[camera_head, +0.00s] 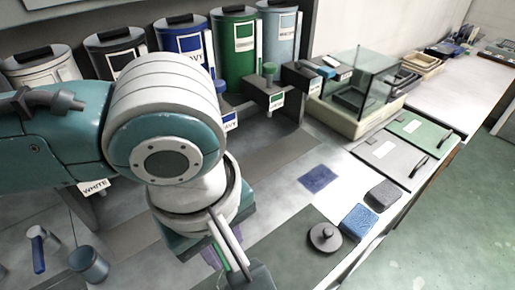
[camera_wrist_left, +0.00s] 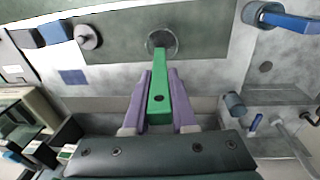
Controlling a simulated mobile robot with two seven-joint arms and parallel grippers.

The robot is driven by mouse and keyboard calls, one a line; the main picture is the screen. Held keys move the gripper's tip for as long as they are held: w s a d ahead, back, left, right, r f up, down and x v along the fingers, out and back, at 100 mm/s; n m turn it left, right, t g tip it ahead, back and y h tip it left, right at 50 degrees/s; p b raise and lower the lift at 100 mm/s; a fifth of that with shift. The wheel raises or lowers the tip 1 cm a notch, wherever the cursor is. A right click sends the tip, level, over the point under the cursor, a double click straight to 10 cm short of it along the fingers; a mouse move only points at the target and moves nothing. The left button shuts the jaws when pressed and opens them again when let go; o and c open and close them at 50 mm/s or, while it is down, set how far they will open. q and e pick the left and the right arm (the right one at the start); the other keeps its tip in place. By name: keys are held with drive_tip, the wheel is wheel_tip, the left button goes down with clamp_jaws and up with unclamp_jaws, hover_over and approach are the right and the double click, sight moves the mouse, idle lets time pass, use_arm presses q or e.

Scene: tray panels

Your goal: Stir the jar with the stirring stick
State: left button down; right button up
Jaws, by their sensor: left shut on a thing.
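My left gripper (camera_wrist_left: 160,98) has purple fingers shut on the green stirring stick (camera_wrist_left: 159,84). In the left wrist view the stick points away from the gripper, and its far end overlaps the round opening of the grey jar (camera_wrist_left: 162,32). The tip appears to be inside the jar, but its depth cannot be told. The jar stands on a dark green mat (camera_wrist_left: 205,32). In the head view my left arm hides most of the gripper (camera_head: 215,255), and part of the green stick (camera_head: 223,258) shows beside it. My right gripper is in neither view.
A dark round lid (camera_head: 323,236) lies on the mat, beside a blue sponge (camera_head: 358,221) and a dark sponge (camera_head: 383,195). A grey cup (camera_head: 88,264) stands at the left near a blue-handled tool (camera_head: 38,250). Large canisters (camera_head: 235,50) line the back, with a glass-walled box (camera_head: 352,95) at right.

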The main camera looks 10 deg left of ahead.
use_arm(q)
drive_tip(key=shift+f+b, duration=0.7)
drive_tip(key=shift+f, duration=0.15)
drive_tip(key=shift+f+b, duration=2.35)
drive_tip(key=shift+f, duration=2.2)
drive_tip(key=shift+w, duration=0.1)
